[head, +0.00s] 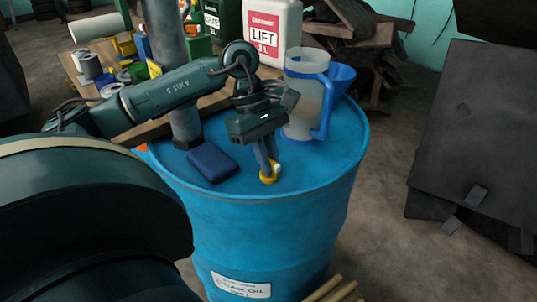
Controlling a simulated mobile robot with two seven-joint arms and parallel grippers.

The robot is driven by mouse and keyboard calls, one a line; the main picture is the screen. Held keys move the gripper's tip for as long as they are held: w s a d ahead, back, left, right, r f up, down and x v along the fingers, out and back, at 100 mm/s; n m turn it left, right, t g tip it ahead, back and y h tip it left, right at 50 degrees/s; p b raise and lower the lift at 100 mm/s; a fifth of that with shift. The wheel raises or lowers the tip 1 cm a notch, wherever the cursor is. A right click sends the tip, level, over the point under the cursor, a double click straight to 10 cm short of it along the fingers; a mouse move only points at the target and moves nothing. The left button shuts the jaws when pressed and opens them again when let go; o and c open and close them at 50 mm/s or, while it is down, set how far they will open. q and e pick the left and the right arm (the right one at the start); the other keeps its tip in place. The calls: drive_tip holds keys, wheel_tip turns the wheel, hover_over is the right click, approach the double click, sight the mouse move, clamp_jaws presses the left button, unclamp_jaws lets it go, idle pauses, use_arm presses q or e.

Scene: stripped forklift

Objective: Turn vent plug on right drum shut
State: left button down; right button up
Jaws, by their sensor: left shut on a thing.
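A blue drum (260,235) with a white label on its side stands in the middle of the head view. On its top, near the front edge, is a small yellow vent plug (269,179) with a pale part at its side. My left gripper (270,168) points down at the plug and is shut on it. The fingers hide part of the plug, and I cannot tell how far it is turned. My right gripper is not in view.
On the drum top lie a dark blue block (212,162), a clear jug with a blue handle (305,95) and a blue funnel (341,76). A white canister (272,30) and small items stand behind. Dark panels (480,150) are at the right, with bare floor between.

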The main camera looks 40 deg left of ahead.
use_arm(q)
drive_tip(key=shift+r, duration=0.1)
idle(0.3)
drive_tip(key=c, duration=1.5)
unclamp_jaws()
drive_tip(key=p+v, duration=0.1)
drive_tip(key=v, duration=1.2)
drive_tip(key=shift+p, duration=0.4)
drive_tip(key=shift+w, duration=0.1)
